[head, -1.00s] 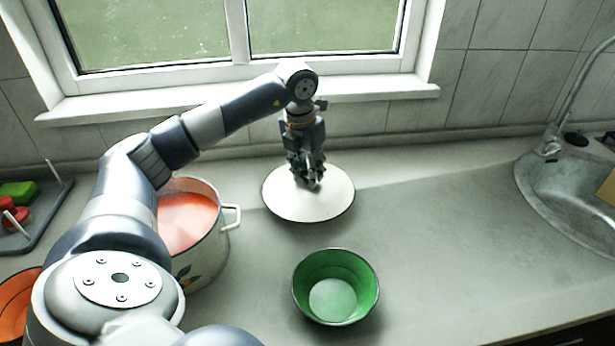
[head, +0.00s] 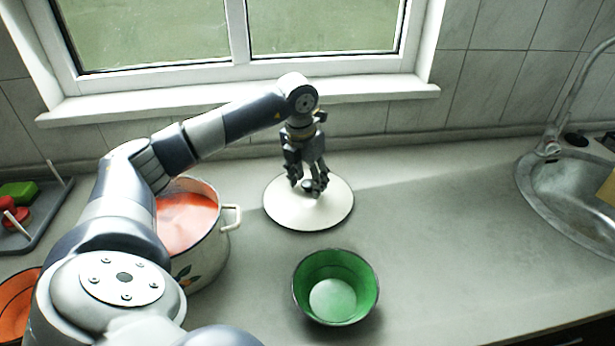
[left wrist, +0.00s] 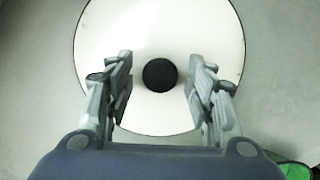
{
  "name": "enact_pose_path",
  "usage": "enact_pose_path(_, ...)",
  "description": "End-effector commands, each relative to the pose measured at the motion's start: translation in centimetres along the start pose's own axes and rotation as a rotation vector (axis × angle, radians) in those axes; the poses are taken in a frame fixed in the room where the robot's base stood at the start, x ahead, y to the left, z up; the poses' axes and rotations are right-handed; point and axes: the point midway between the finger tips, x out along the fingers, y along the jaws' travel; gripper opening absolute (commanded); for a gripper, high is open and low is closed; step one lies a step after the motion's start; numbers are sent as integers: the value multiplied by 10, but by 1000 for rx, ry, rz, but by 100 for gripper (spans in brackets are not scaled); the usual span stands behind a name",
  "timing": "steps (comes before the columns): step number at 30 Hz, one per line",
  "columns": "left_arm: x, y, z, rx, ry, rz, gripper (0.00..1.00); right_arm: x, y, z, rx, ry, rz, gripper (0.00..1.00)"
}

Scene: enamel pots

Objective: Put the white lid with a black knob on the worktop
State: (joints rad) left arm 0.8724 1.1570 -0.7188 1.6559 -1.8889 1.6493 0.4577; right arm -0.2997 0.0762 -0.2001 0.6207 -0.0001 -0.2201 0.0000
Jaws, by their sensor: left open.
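The white lid (head: 330,212) lies flat on the worktop (head: 440,225), behind the green bowl and right of the pot. Its black knob (left wrist: 160,75) shows in the left wrist view at the middle of the lid (left wrist: 205,30). My left gripper (head: 308,190) is over the lid's middle, and the fingers hide most of the knob in the head view. In the left wrist view the left gripper (left wrist: 160,98) is open, with one finger on each side of the knob and a gap to each. My right gripper is not in view.
An enamel pot (head: 205,262) with orange-red contents stands left of the lid, under my left arm. A green bowl (head: 335,280) stands in front. An orange bowl (head: 14,310) and a grey rack (head: 48,215) are far left. The sink (head: 570,205) is right, with clear worktop before it.

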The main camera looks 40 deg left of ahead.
Motion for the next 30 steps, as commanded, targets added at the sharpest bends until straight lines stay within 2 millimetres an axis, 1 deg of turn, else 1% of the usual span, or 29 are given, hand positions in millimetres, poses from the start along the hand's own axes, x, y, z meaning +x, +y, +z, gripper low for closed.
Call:
enact_pose_path(2,-4,0,1,0,-1,0,49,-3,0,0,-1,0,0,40)
enact_pose_path(5,-14,0,2,0,-5,-1,49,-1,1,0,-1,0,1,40)
enact_pose_path(8,-33,0,2,0,-6,-1,49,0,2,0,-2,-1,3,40)
enact_pose_path(15,-86,0,2,0,-6,-1,49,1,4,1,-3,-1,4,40)
enact_pose_path(19,-107,-1,2,0,-4,-2,49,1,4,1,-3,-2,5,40)
enact_pose_path(24,-121,0,1,0,-2,-1,49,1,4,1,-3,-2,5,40)
enact_pose_path(30,-123,0,1,0,1,0,49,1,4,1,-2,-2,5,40)
